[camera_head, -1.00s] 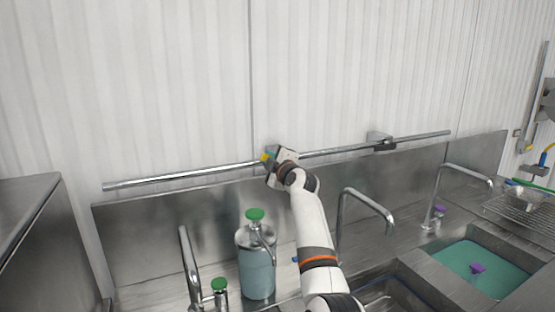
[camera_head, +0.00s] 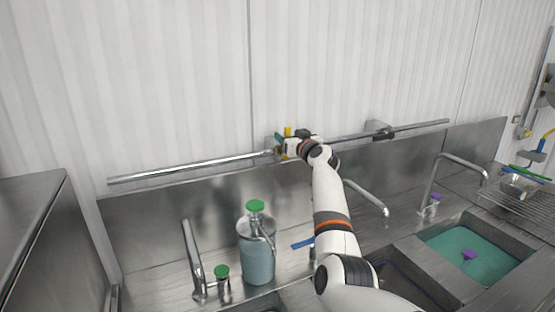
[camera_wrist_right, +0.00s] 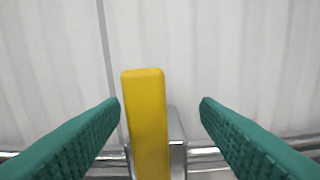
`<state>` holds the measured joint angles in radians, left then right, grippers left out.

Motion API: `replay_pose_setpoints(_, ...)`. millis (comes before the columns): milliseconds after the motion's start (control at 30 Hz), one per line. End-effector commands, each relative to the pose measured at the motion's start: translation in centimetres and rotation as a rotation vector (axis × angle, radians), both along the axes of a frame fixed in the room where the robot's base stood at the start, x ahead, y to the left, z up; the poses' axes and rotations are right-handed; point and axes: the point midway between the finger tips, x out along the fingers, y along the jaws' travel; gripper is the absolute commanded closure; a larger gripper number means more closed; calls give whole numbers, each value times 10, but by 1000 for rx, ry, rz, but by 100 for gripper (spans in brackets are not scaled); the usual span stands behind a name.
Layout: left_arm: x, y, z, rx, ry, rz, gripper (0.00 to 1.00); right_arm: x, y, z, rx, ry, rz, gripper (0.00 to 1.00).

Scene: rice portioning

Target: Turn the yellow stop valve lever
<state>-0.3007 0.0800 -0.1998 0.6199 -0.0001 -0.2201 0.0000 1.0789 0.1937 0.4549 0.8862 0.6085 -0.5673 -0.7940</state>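The yellow stop valve lever (camera_head: 287,131) stands upright at the metal pipe (camera_head: 195,169) on the wall. In the right wrist view the lever (camera_wrist_right: 146,115) stands between the two green fingers of my right gripper (camera_wrist_right: 160,103). Those fingers are apart, with a gap on each side of the lever, the smaller on the left. In the head view my right gripper (camera_head: 283,142) is at the pipe and hides part of the valve. My left gripper is not in view.
Below the pipe are a steel backsplash (camera_head: 180,215), a green-capped dispenser bottle (camera_head: 257,255) and taps, one at the left (camera_head: 191,255). A sink with green water (camera_head: 490,255) is at the right. The wall (camera_head: 150,80) above the pipe is clear.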

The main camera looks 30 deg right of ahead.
Motion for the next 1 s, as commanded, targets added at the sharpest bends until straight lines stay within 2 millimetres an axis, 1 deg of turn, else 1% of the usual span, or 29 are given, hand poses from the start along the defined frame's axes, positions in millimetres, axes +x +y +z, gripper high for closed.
replay_pose_setpoints(33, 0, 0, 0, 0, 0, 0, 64, 0, 0, 0, -1, 0, 0, 35)
replay_pose_setpoints(100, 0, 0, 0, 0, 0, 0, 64, 0, 1, 0, -2, 0, 1, 23)
replay_pose_setpoints(200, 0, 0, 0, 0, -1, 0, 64, 0, 1, 0, -2, 1, 1, 9)
replay_pose_setpoints(433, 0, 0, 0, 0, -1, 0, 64, 0, 1, 0, -3, 1, 1, 9)
replay_pose_setpoints(533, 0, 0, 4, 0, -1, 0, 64, -3, 1, 1, -3, 0, 1, 9)
replay_pose_setpoints(767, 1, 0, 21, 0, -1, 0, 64, -26, 2, 2, -5, 1, 0, 9)
replay_pose_setpoints(1000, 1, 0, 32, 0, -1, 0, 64, -50, 4, 2, -4, 1, 1, 9)
